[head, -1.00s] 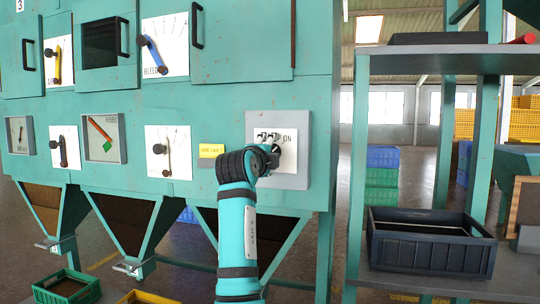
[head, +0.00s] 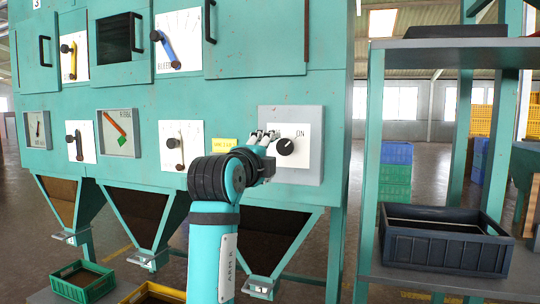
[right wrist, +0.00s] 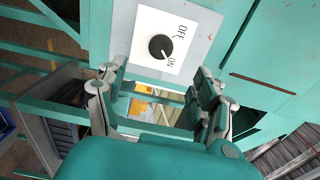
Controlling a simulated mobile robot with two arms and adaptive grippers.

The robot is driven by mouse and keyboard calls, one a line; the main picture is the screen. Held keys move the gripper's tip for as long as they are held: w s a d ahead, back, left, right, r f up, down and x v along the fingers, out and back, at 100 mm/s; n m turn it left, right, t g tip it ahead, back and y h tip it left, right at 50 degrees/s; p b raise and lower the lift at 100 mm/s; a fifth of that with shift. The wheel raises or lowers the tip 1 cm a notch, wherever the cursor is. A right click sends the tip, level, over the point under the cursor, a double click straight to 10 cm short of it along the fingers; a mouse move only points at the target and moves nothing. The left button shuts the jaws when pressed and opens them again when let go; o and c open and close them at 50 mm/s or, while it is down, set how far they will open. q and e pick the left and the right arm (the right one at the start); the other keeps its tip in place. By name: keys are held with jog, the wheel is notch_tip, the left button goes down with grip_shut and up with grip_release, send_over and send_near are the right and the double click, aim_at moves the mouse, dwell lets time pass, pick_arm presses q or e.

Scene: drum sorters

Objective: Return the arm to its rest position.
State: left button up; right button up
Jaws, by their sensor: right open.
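My right arm reaches up in the middle of the head view. Its gripper (head: 264,143) is open and empty, just left of the round black switch knob (head: 285,146) on its white plate. In the right wrist view the two fingers of the gripper (right wrist: 160,86) stand wide apart. The knob (right wrist: 161,47) shows beyond them, clear of the fingers, with its pale mark toward ON. The OFF label is partly covered in the head view. My left gripper is not in view.
The teal sorter cabinet (head: 240,92) fills the left and middle, with levers, dials and hoppers below. A grey shelf on the right holds a dark crate (head: 440,250). A green bin (head: 82,284) and a yellow bin (head: 152,292) stand low at the left.

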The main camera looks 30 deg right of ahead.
jog(key=shift+w+f, duration=0.1)
dwell(0.3)
